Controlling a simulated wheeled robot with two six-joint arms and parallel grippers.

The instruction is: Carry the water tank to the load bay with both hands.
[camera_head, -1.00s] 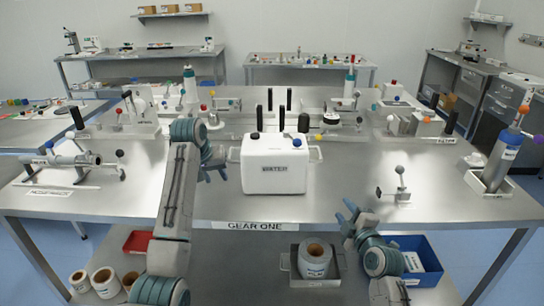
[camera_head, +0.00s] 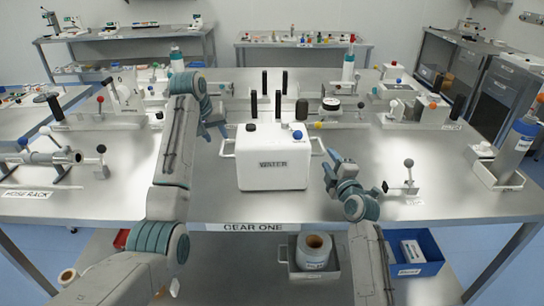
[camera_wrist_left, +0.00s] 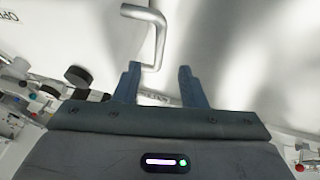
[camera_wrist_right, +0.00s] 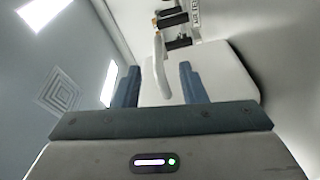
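The white water tank (camera_head: 272,165), labelled WATER, stands upright on the steel table with a handle on each side. My left gripper (camera_head: 215,132) is open by the tank's left handle (camera_head: 228,144). In the left wrist view that bent grey handle (camera_wrist_left: 155,35) reaches down between the open fingertips (camera_wrist_left: 158,68). My right gripper (camera_head: 331,163) is open by the right handle (camera_head: 319,144). In the right wrist view the pale handle (camera_wrist_right: 160,70) lies between the open fingertips (camera_wrist_right: 157,68), with the tank (camera_wrist_right: 225,72) behind. I cannot tell whether the fingers touch either handle. No load bay can be made out.
A hose rack (camera_head: 40,160) stands at the left and a blue cylinder in a tray (camera_head: 497,172) at the right. A small ball-topped lever (camera_head: 408,172) is right of my right gripper. Black posts (camera_head: 265,85) stand behind the tank.

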